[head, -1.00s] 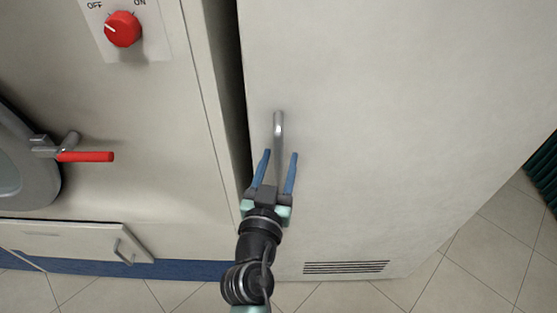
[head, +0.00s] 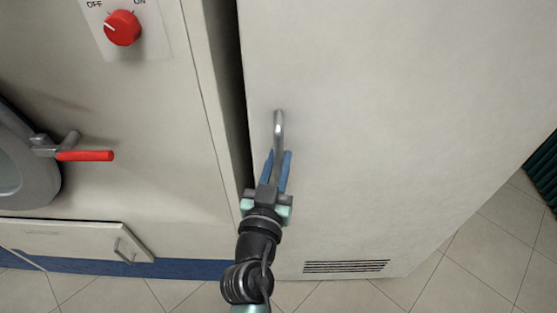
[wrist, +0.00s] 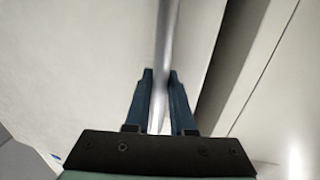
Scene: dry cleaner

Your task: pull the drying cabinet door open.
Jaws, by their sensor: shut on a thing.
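The drying cabinet door (head: 390,130) is a large pale panel filling the right of the head view, with a vent grille near its bottom. A dark gap runs along its left edge, beside the neighbouring machine. Its upright silver bar handle (head: 279,128) is near that edge; it also shows in the wrist view (wrist: 166,35). My gripper (head: 277,160) has its blue fingers closed around the lower part of the handle. In the wrist view the two fingers (wrist: 159,85) lie on either side of the bar. The handle's lower end is hidden by the gripper.
The machine on the left has a red knob (head: 123,29), a red-tipped lever (head: 85,156) on a round door, and a low drawer (head: 75,240). Tiled floor (head: 480,245) lies open at lower right. A dark green ribbed object (head: 545,165) stands at the right edge.

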